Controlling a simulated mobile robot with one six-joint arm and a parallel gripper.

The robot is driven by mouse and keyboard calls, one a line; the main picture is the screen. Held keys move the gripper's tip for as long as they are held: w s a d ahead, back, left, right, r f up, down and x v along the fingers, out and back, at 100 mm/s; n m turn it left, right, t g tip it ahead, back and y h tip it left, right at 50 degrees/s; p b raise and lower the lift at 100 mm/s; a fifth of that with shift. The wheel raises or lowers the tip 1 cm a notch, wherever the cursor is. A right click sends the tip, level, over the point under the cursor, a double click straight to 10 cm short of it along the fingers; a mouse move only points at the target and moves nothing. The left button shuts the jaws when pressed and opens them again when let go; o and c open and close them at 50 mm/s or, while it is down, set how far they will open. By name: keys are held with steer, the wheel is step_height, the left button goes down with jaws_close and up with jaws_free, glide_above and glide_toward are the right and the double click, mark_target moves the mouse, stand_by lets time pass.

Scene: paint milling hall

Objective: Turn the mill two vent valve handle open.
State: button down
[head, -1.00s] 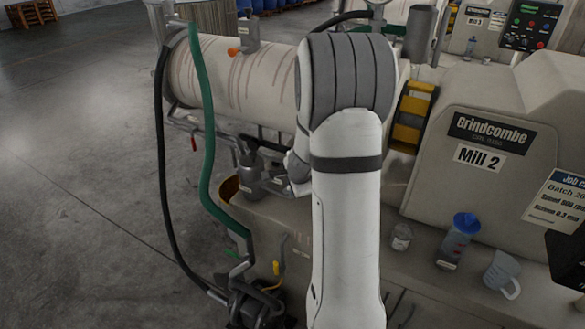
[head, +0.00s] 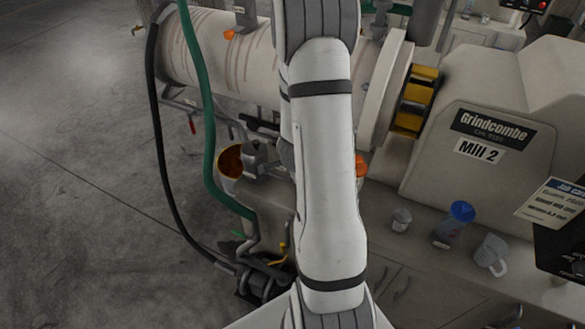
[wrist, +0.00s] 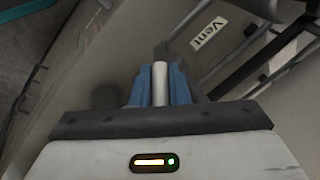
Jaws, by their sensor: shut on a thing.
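In the wrist view, my gripper (wrist: 159,78) has its two blue fingers shut on a pale metal rod, the vent valve handle (wrist: 159,88). My white arm crosses the middle of that view and hides the handle and most of my gripper.
A green hose (head: 207,120) and a black hose (head: 158,150) hang at the left. A blue-capped bottle (head: 455,226), a clear cup (head: 401,220) and a jug (head: 491,254) stand on the ledge at the right. A dark bar (wrist: 248,62) runs near my gripper. Floor at the left is clear.

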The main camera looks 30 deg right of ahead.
steer(key=shift+s+a+f, duration=0.1)
steer(key=shift+s+f, duration=0.05)
steer(key=c, duration=1.4)
jaws_free()
steer(key=shift+r, duration=0.2)
